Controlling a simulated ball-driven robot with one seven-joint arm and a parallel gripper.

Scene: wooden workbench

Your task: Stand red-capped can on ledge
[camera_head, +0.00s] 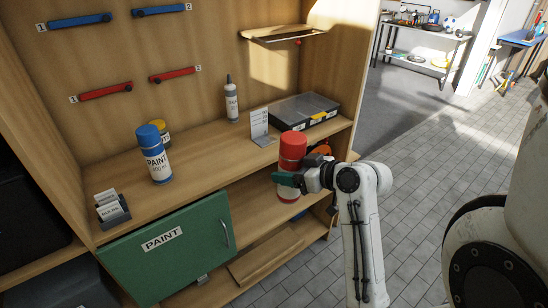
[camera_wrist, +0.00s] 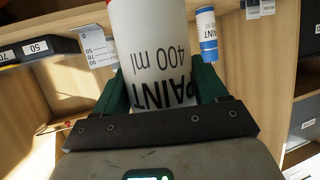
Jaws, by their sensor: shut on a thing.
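The red-capped can (camera_head: 292,146) is at the front right of the bench shelf, seemingly in front of its edge. In the wrist view the can (camera_wrist: 148,45) is white with upside-down "PAINT 400 ml" lettering. My gripper (camera_head: 290,179) is shut around its body, with green fingers on both sides. The can looks about upright in the head view. The gripper hides part of its body.
On the bench shelf (camera_head: 205,150) stand a blue-capped paint can (camera_head: 155,155), a yellow-capped can (camera_head: 161,131), a nozzle bottle (camera_head: 231,102), a white card (camera_head: 260,127) and a dark organizer case (camera_head: 304,110). A green PAINT door (camera_head: 170,250) is below. The space under the ledge holds the case.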

